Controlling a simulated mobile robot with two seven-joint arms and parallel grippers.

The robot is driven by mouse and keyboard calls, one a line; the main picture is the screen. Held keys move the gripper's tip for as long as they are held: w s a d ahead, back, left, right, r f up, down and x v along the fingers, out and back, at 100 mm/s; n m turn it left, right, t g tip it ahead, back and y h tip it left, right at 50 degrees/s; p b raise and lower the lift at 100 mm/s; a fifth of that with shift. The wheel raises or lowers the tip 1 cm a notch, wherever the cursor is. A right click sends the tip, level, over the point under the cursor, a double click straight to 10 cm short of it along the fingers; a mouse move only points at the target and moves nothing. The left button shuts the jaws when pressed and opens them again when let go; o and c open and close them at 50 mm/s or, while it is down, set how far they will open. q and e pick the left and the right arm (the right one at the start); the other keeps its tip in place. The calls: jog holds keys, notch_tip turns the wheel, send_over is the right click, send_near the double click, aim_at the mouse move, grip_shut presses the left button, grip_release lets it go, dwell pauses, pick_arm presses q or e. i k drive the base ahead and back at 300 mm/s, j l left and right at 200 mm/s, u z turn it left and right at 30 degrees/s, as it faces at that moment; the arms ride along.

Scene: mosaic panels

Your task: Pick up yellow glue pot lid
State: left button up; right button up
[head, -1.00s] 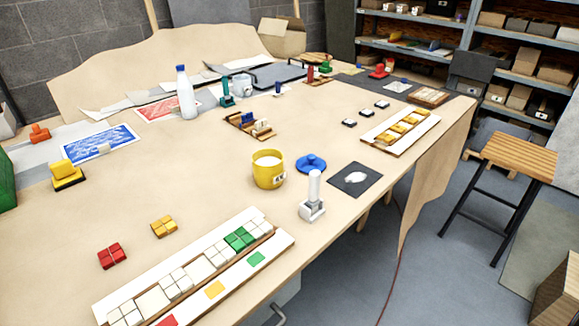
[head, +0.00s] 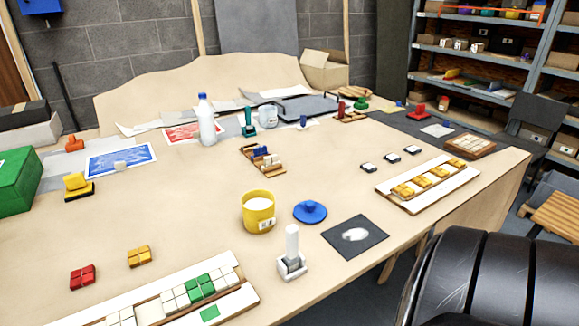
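A yellow glue pot (head: 257,220) stands upright and open on the table, with white contents showing at its top and a small label on its side. A round blue lid with a knob (head: 310,211) lies flat on the table just right of the pot, apart from it. No yellow lid shows; the blue one is the only lid I see beside the pot. Neither of my grippers is in view. A black rounded part, likely my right arm, fills the lower right corner.
A white-handled tool (head: 292,256) stands in front of the lid. A dark square mat (head: 355,236) lies to its right. A tile rack (head: 236,305) lies at the front, and another tile panel (head: 386,187) at right. Bare table lies left of the pot.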

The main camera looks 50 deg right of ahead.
aim_at(309, 211)
jog(key=k+l+u, duration=0.15)
jog(key=l, duration=0.3)
jog(key=k+l+u, duration=0.1)
jog(key=k+l, duration=0.2)
jog(key=l, duration=0.15)
jog(key=k+l+u, duration=0.15)
jog(key=l, duration=0.25)
jog(key=k+l+u, duration=0.1)
jog(key=k+l, duration=0.25)
